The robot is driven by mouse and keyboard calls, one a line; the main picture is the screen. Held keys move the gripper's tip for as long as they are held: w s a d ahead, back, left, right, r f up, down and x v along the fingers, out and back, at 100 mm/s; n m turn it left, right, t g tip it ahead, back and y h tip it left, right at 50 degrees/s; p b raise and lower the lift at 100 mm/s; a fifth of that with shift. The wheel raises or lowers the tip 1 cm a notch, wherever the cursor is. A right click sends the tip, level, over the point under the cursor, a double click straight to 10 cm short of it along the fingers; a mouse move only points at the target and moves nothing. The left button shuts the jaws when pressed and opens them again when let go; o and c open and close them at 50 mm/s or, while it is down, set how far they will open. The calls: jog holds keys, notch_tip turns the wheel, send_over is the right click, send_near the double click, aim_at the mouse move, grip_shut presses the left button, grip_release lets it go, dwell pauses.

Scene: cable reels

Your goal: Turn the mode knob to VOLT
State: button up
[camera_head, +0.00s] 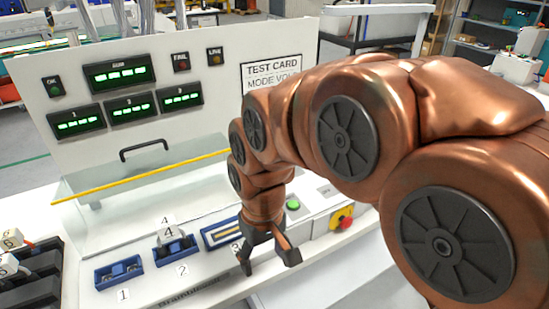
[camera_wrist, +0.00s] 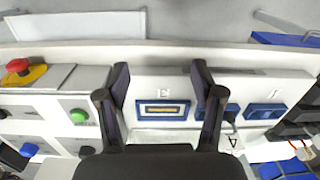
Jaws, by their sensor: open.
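My gripper (camera_head: 268,258) is open and empty, pointing down over the front of the white console. It also shows in the wrist view (camera_wrist: 161,84), its fingers apart on either side of a blue-framed slot (camera_wrist: 163,110). A blue round control (camera_wrist: 29,149) sits at the lower left of the wrist view, away from the fingers; I cannot tell whether it is the mode knob. No knob marking can be read.
A green button (camera_head: 293,205) and a red emergency stop (camera_head: 341,216) on yellow lie right of my gripper. Blue sockets (camera_head: 119,271) line the console to the left. A clear guard with a yellow edge (camera_head: 150,174) stands behind them. My arm covers much of the right side.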

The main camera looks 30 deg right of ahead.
jog(key=w+d+r+m+t+h+p, duration=0.1)
jog(key=w+d+r+t, duration=0.1)
jog(key=w+d, duration=0.95)
jog(key=w+d+r+m+t+p, duration=0.1)
jog(key=w+d+t+p, duration=0.15)
jog(key=w+d, duration=0.9)
jog(key=shift+w+a+f+p, duration=0.2)
jog(key=shift+w+f+p, duration=0.15)
jog(key=shift+w+f, duration=0.65)
jog(key=shift+w+a+f+p, duration=0.15)
jog(key=shift+w+f+p, duration=0.35)
jog(key=shift+f, duration=0.9)
jog(key=shift+w+a+f+p, duration=0.25)
jog(key=shift+w+f, duration=0.6)
jog(key=shift+f, duration=0.35)
jog(key=shift+d, duration=0.1)
jog(key=c, duration=1.1)
